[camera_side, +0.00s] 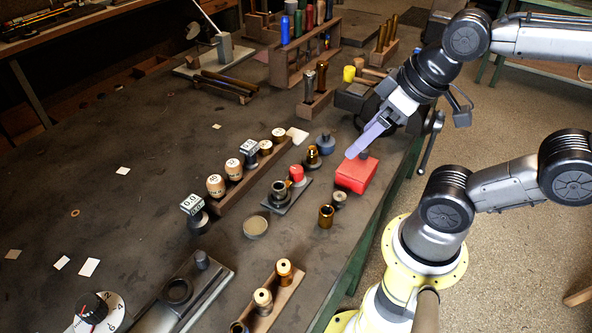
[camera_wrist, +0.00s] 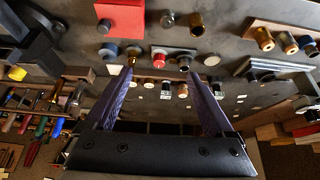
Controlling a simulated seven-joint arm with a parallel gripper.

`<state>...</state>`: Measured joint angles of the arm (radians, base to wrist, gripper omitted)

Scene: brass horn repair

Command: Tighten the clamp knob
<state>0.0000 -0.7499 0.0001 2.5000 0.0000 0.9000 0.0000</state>
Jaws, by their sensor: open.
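A small red knob (camera_side: 297,173) stands on a dark metal fixture with a grey base plate (camera_side: 277,207), beside a black round fitting. It looks like the clamp knob. In the wrist view the red knob (camera_wrist: 158,61) shows between my two fingertips in the picture, beyond them. My gripper (camera_side: 353,153) has purple fingers and is held in the air over the red block, to the right of the fixture. In the wrist view my gripper (camera_wrist: 159,75) is open, with fingers spread and nothing between them. The knob's thread is hidden.
Brass cups (camera_side: 326,216) and a blue-grey round part (camera_side: 326,142) stand close to the fixture. A wooden rack (camera_side: 232,190) of stamps lies to its left. The far-left tabletop is mostly clear.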

